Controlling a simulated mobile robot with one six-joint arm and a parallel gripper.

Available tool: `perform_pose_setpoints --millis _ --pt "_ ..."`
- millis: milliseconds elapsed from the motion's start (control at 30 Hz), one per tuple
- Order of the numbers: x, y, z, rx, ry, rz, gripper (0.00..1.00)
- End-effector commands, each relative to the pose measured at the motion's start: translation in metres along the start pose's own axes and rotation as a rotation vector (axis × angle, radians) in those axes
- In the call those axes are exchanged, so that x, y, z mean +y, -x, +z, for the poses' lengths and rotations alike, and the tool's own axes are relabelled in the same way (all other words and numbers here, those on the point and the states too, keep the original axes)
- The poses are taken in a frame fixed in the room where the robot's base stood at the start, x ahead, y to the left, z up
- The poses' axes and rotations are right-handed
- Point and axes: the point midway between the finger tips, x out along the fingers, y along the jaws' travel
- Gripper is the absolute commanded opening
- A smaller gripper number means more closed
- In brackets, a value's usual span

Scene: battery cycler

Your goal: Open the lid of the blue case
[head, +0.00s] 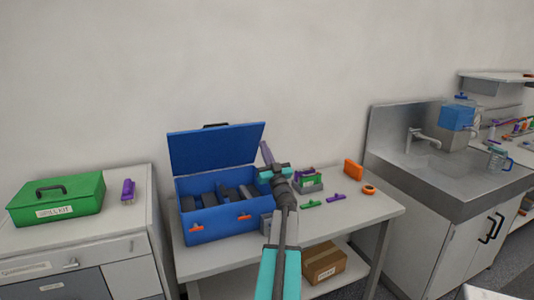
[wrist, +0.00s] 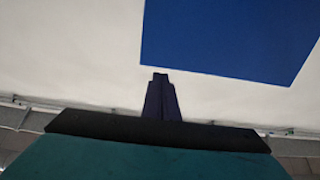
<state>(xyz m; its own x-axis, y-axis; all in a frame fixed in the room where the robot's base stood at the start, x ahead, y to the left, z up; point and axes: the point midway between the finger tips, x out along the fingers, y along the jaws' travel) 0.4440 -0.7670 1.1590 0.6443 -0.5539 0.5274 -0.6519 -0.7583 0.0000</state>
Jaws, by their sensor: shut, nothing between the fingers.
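The blue case (head: 220,224) stands on the white table, with orange latches on its front. Its lid (head: 215,150) is raised at the back, and dark blocks show inside the case. The lid also fills the upper right of the wrist view as a flat blue panel (wrist: 225,35). My gripper (head: 265,146) is just right of the lid's right edge in the head view, pointing up. In the wrist view its fingers (wrist: 160,78) are together and empty, below the blue panel with a gap in the picture.
A green case (head: 58,197) and a purple object (head: 128,190) are on the left cabinet. Right of the blue case are a small grey bin (head: 312,187), purple and green pieces, and orange items (head: 353,170). A cardboard box (head: 325,263) is on the lower shelf. A sink is at right.

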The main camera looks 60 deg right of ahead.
Motion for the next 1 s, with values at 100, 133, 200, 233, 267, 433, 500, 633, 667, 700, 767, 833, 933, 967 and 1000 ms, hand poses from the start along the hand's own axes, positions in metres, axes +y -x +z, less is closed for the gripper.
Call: perform_pose_setpoints --millis 100,133,200,233,267,433,500,633,667,700,767,833,933,967,1000 --pt "0.001 -0.017 -0.001 0.001 0.000 -0.001 0.00" --pt "0.001 -0.020 -0.001 0.001 0.000 0.000 0.00" --pt "0.001 -0.028 -0.001 0.001 0.000 0.000 0.00" --pt "0.001 -0.031 -0.001 0.001 0.000 0.000 0.00" --pt "0.001 -0.035 -0.001 0.001 0.000 0.001 0.00" --pt "0.001 -0.054 -0.002 0.001 0.000 0.000 0.00" --pt "0.000 -0.061 -0.002 0.001 0.000 0.000 0.00" --pt "0.001 -0.072 -0.001 0.001 0.000 0.000 0.00" --pt "0.001 -0.074 -0.001 0.001 0.000 0.000 0.00" --pt "0.001 -0.076 -0.001 0.001 0.000 0.000 0.00" --pt "0.001 -0.079 -0.001 0.000 0.000 0.001 0.00" --pt "0.000 -0.081 -0.001 0.000 0.000 0.001 0.00" --pt "0.000 -0.082 -0.001 0.000 0.000 0.001 0.00" --pt "0.000 -0.082 -0.001 0.000 0.000 0.001 0.00" --pt "0.000 -0.082 0.000 0.000 0.000 0.001 0.00"
